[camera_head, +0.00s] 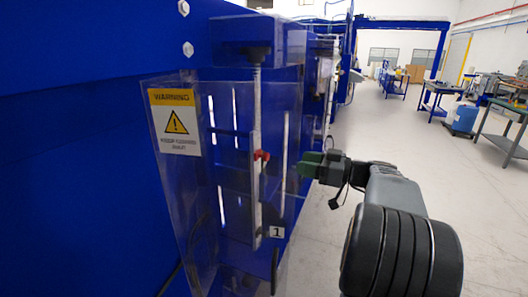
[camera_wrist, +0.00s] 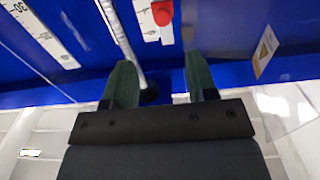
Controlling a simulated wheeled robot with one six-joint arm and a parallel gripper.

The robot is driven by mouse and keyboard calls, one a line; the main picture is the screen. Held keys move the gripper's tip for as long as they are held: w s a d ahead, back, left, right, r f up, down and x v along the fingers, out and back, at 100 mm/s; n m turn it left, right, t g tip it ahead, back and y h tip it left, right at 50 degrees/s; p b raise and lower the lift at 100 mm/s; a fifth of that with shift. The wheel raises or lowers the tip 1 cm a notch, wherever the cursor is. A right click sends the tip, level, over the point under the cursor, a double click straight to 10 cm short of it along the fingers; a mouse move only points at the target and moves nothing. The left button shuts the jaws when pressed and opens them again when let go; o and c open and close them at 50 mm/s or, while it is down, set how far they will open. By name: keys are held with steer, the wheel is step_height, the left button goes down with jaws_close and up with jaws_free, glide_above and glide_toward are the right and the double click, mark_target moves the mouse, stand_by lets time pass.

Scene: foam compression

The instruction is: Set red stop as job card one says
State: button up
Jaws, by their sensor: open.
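The red stop (camera_head: 262,155) sits on a white vertical scale strip (camera_head: 256,190) on the blue machine, behind a clear guard panel, a little above mid-height. In the wrist view the red stop (camera_wrist: 162,12) shows at the top, cut by the edge, on the white scale. My gripper (camera_head: 304,166) is to the right of the stop, apart from it. In the wrist view its two green fingers (camera_wrist: 158,82) are apart with nothing between them. A small label reading 1 (camera_head: 276,232) is below the scale. No job card text is readable.
The clear guard (camera_head: 178,190) with a yellow warning sign (camera_head: 175,122) stands on the left of the stop. A second scale (camera_wrist: 40,32) and a metal rod (camera_wrist: 120,40) show in the wrist view. Open floor (camera_head: 400,140) lies to the right.

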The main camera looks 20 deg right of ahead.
steer(key=p+x, duration=0.4)
steer(key=x, duration=0.7)
steer(key=shift+w+a, duration=0.1)
steer(key=shift+a, duration=0.4)
steer(key=shift+c, duration=0.4)
jaws_close()
